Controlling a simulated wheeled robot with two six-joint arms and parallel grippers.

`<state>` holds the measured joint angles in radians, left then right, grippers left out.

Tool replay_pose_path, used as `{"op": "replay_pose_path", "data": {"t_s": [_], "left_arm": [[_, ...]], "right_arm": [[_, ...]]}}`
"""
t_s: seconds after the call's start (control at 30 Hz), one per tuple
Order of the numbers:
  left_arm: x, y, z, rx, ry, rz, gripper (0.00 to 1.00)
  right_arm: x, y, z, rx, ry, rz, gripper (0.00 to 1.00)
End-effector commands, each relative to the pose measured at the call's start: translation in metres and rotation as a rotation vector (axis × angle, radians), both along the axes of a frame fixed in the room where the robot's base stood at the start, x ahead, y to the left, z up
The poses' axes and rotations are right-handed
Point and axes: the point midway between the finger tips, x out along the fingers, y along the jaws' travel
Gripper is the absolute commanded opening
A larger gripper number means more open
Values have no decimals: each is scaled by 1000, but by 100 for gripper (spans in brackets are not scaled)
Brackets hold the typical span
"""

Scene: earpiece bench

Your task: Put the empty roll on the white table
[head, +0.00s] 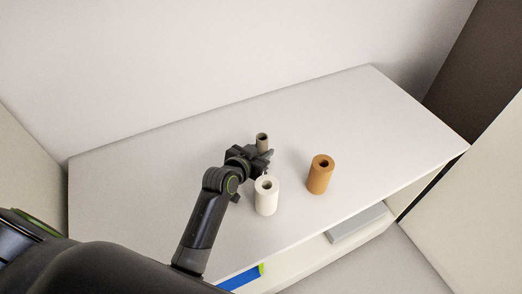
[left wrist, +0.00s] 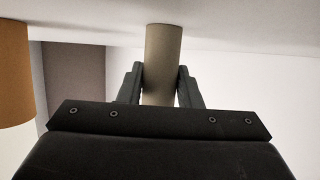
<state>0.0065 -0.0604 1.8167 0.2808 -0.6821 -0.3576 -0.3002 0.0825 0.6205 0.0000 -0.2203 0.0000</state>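The empty roll (head: 262,138) is a thin grey-brown cardboard tube with an open top. It stands upright between the fingers of my left gripper (head: 261,152), over the white table (head: 365,115). In the left wrist view the empty roll (left wrist: 162,60) has a finger against each side, so my left gripper (left wrist: 162,88) is shut on it. The roll's lower end is at or very close to the tabletop; I cannot tell whether it touches. My right gripper is not in view.
A white roll (head: 266,198) stands just in front of my left gripper. An orange-brown roll (head: 320,176) stands to the right. A grey flat item (head: 357,224) and a blue item (head: 240,279) lie below the front edge. The table's left and right back are clear.

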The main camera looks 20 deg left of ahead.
Motion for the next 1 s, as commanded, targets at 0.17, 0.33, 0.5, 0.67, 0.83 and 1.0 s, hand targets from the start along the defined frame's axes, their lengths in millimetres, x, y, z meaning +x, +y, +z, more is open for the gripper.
{"op": "replay_pose_path", "data": {"t_s": [0.17,0.33,0.5,0.67,0.83,1.0], "left_arm": [[0,0,0,0,0,0,51],[0,0,0,0,0,0,51],[-1,0,5,0,1,0,51],[-17,4,10,-1,0,1,51],[-44,10,21,-1,0,2,51],[-72,16,33,1,1,1,51]], "right_arm": [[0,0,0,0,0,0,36],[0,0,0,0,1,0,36],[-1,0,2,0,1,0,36],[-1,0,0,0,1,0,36],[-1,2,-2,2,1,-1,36],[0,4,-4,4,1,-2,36]]}}
